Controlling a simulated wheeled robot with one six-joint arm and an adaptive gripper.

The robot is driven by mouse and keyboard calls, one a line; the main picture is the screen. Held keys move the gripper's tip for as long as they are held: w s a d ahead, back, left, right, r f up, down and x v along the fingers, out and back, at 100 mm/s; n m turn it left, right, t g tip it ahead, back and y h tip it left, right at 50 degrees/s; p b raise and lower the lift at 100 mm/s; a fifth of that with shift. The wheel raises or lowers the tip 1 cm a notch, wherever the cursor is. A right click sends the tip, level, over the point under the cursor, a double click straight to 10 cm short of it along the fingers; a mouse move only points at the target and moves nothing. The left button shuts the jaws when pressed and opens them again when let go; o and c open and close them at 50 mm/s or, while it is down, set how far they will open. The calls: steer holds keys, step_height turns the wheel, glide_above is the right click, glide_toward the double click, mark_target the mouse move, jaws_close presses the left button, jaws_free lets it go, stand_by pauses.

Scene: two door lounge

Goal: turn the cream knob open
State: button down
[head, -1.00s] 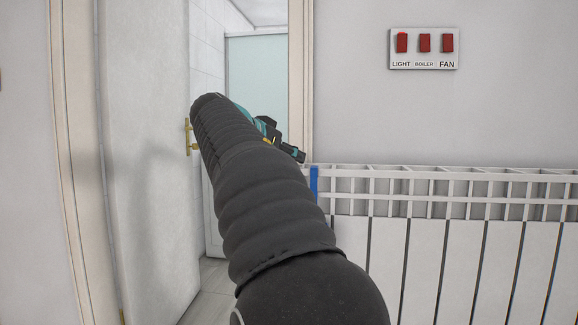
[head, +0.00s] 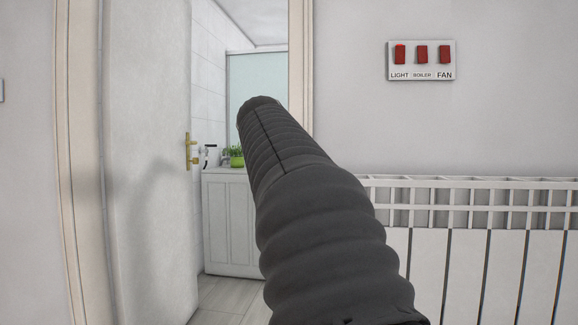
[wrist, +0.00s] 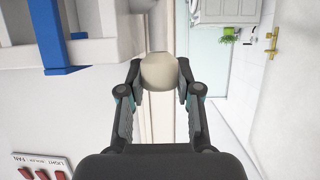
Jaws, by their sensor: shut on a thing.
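The cream knob (wrist: 159,72) is a rounded, pale piece between my fingertips in the wrist view. My gripper (wrist: 160,84) is shut on it, with one dark finger on each side. The knob's base and what it is mounted on are hidden behind it. Its turning angle cannot be told, as no mark shows on it. In the head view my dark, ribbed arm hides both the gripper and the knob.
A white radiator (head: 483,265) stands at the right below a panel of red switches (head: 421,60). A blue bracket (wrist: 58,38) shows beside the knob in the wrist view. A white door (head: 148,160) with a brass handle (head: 188,150) stands open at the left; a white cabinet (head: 230,225) is beyond.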

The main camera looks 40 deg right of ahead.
steer(key=c, duration=0.8)
jaws_free()
steer(key=shift+s, duration=0.1)
steer(key=shift+o, duration=0.2)
steer(key=v, duration=1.2)
steer(key=s+a+f+n+g+y+p, duration=0.1)
steer(key=s+a+f, duration=0.4)
steer(key=f, duration=0.7)
steer(key=s+a+f+n+g+y+p, duration=0.1)
steer(key=s+a+f+n+y, duration=0.3)
steer(key=a+f, duration=0.6)
steer(key=s+a+f+n+y+p, duration=0.3)
steer(key=s+a+f+n+y, duration=0.2)
steer(key=f, duration=1.1)
steer(key=a, duration=0.2)
steer(key=shift+s+a+g+y+p, duration=0.3)
steer(key=shift+a+g+y+p, duration=0.05)
steer(key=shift+a+g+y, duration=0.05)
